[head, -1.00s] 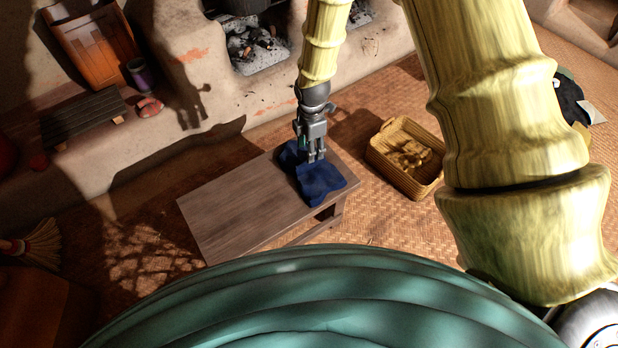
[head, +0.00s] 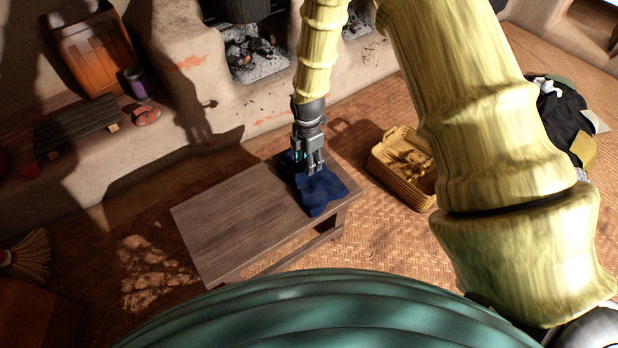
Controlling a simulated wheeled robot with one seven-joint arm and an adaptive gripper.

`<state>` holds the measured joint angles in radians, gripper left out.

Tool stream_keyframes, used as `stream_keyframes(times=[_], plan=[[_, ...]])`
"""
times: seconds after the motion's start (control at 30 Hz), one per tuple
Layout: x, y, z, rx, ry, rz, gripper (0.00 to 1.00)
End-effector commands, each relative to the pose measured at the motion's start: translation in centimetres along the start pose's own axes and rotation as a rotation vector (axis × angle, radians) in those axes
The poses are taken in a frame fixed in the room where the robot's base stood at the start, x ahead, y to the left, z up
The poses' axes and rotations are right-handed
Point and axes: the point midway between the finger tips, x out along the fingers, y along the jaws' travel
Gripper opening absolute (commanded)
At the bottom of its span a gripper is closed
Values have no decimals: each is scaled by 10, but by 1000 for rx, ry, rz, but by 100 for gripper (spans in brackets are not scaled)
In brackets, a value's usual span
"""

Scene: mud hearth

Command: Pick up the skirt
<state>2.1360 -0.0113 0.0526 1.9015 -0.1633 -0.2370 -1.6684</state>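A dark blue cloth (head: 322,192), which I take to be the skirt, lies crumpled on the right end of a low wooden table (head: 232,215). My gripper (head: 314,170) points down over the cloth, its fingertips at or just above the folds. Part of the cloth is hidden behind the gripper. The fingers are small in the picture, and I cannot tell whether they touch the cloth or whether any of it is between them.
A yellow wicker basket (head: 402,185) stands on the woven floor right of the table. A hearth with ash (head: 255,55) is behind. A low dark bench (head: 78,125) is at left, and a dark heap of cloth (head: 563,110) lies at far right.

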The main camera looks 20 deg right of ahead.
Motion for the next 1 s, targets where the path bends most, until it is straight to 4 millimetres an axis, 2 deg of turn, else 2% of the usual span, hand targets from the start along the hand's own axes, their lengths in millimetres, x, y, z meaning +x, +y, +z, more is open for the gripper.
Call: stream_keyframes(times=[0.33,0.63,0.67,0.87,1.0], plan=[[44,-6,2,0,0,-1,48],[48,-6,2,1,0,-1,48],[48,-6,2,1,0,-1,45],[48,-6,2,1,0,-1,8],[48,-6,2,1,0,-1,6]])
